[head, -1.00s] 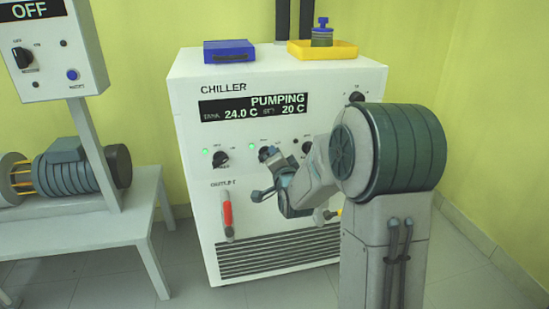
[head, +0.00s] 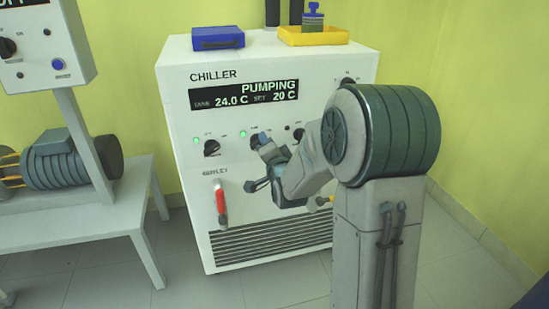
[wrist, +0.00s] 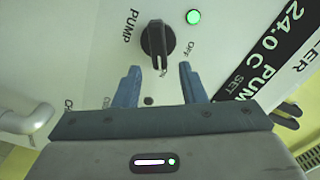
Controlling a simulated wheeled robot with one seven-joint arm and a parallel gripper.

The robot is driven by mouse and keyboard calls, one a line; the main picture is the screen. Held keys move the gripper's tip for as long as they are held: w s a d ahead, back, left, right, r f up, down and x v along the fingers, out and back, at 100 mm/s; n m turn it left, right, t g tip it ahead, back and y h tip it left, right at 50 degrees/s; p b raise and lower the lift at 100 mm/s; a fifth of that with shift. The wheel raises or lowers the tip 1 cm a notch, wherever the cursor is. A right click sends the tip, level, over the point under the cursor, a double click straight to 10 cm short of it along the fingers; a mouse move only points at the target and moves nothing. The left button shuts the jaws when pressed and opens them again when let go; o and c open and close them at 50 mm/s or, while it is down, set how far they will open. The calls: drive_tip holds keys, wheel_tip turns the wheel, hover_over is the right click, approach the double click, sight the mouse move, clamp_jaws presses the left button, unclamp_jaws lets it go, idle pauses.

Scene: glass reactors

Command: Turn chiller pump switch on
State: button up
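The pump switch (wrist: 157,45) is a black rotary knob on the white chiller (head: 185,110), marked PUMP, with OFF and ON labels. In the wrist view its pointer end faces ON, and a green lamp (wrist: 194,17) glows beside it. My gripper (wrist: 158,72) is open. Its two blue fingers stand to either side of the knob's lower end, with gaps showing between them and the knob. In the head view my gripper (head: 263,143) is at the panel and mostly covers the knob. The chiller display (head: 244,95) reads PUMPING, 24.0 C, SET 20 C.
Another black knob (head: 211,148) with a green lamp sits left of the pump switch. A red-handled outlet valve (head: 221,203) is below it. A blue box (head: 218,38) and a yellow tray (head: 314,38) stand on top. A white bench (head: 80,229) with a motor is at left.

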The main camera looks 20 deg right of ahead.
drive_tip(key=s+b, duration=0.5)
drive_tip(key=s, duration=0.7)
drive_tip(key=shift+s, duration=0.2)
